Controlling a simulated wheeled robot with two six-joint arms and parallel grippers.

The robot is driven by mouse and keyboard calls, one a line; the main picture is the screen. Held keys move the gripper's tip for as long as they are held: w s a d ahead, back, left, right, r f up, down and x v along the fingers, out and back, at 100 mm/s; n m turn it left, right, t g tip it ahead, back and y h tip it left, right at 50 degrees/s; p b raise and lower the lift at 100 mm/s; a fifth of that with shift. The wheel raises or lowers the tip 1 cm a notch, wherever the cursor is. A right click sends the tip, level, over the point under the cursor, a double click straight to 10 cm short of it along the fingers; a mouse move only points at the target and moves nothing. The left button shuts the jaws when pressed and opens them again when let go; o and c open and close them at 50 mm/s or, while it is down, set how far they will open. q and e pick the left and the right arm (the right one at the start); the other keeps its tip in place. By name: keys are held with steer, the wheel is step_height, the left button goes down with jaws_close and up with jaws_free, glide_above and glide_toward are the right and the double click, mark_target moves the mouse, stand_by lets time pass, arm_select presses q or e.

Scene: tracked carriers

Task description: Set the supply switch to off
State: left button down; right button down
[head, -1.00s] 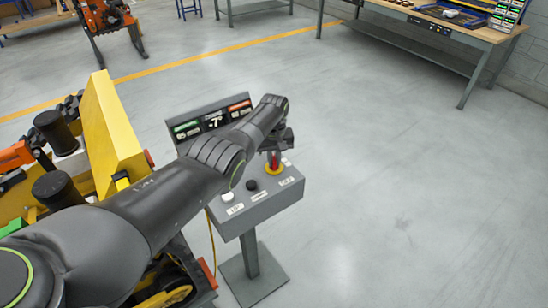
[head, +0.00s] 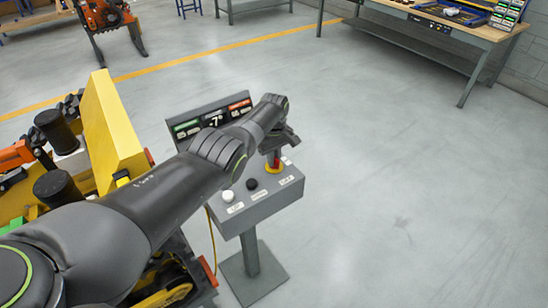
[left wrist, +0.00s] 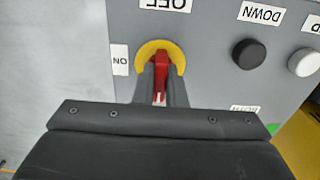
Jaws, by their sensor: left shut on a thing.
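The supply switch (left wrist: 178,50) is a red handle on a yellow ring, on the sloped grey top of a control pedestal. In the left wrist view, an OFF label (left wrist: 166,4) is above the ring and an ON label (left wrist: 120,60) to its left, both turned. My left gripper (left wrist: 160,85) is shut on the red handle, one dark finger on each side. Its fingers hide part of the handle, so I cannot tell its exact setting. The switch also shows below my wrist in the head view (head: 274,168). My right gripper is not in view.
A black button (left wrist: 248,53) and a white button (left wrist: 304,62) sit beside the switch. A display panel (head: 210,118) rises behind the pedestal top (head: 240,220). Yellow machinery (head: 113,125) stands at the left. Open floor (head: 400,200) lies to the right, with a workbench (head: 450,22) beyond.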

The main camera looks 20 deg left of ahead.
arm_select(q)
steer(key=shift+w+r, duration=0.1)
steer(key=shift+r, duration=0.05)
steer(key=c, duration=1.5)
jaws_free()
steer(key=shift+r+p, duration=0.3)
steer(key=shift+r, duration=0.05)
step_height(320, 180, up, 5)
steer(key=shift+p, duration=1.1)
step_height(320, 180, up, 12)
steer(key=shift+f+b, duration=0.2)
steer(key=shift+b, duration=0.7)
